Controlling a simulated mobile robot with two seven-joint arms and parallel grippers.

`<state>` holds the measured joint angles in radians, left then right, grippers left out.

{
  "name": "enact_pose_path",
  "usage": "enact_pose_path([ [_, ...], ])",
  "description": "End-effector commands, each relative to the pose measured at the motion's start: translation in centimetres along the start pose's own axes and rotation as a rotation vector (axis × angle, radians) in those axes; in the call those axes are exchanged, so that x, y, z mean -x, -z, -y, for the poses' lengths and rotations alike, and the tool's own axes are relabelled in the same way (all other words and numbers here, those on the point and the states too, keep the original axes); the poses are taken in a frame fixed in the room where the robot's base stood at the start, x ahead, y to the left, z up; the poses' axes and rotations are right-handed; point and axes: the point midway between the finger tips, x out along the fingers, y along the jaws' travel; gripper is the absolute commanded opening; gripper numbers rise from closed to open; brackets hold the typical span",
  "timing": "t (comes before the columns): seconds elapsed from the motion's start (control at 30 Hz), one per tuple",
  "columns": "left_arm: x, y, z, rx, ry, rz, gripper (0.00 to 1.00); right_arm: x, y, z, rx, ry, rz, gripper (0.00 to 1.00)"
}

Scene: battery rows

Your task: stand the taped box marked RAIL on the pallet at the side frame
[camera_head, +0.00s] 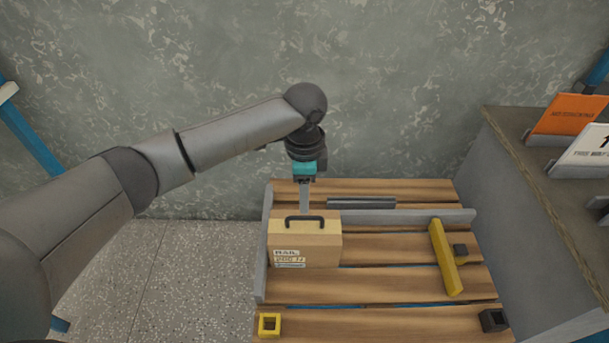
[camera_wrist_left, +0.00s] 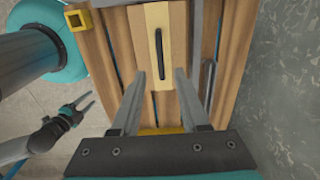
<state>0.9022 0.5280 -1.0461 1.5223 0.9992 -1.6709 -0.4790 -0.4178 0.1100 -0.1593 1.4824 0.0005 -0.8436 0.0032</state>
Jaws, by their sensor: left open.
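The taped cardboard box marked RAIL (camera_head: 305,250) stands upright on the wooden pallet (camera_head: 380,285), its dark handle on top. Its left side is close beside the grey side frame (camera_head: 261,270); I cannot tell if they touch. My left gripper (camera_head: 305,205) points down at the back of the box, behind the handle. In the left wrist view its open fingers (camera_wrist_left: 160,73) are spread at the near end of the box (camera_wrist_left: 172,42), apart from the handle. My right gripper (camera_wrist_left: 77,108) shows small in the left wrist view, fingers apart and empty.
A grey back rail (camera_head: 410,216) crosses the pallet, with a dark grey bar (camera_head: 361,203) behind it. A yellow bar (camera_head: 445,257) lies at the right. A yellow square socket (camera_head: 269,324) and a black one (camera_head: 493,320) sit at the front corners. A bench (camera_head: 540,190) stands right.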

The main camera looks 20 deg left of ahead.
Motion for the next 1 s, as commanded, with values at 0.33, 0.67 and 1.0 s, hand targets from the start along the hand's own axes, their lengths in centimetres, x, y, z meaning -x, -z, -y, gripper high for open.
enact_pose_path([
  [0.33, 3.1, 0.0, 0.1, 0.001, 0.002, -0.001, 0.45, -1.6, -1.9, -0.9, 0.006, -0.012, 0.003, 0.50],
  [0.67, 3.6, 0.0, 0.0, 0.001, 0.000, -0.001, 0.45, -2.1, -2.3, -1.1, 0.006, -0.014, 0.004, 0.50],
  [1.0, 3.6, 0.0, 0.0, 0.001, 0.001, -0.001, 0.45, -2.1, -2.3, -1.1, 0.006, -0.014, 0.004, 0.50],
])
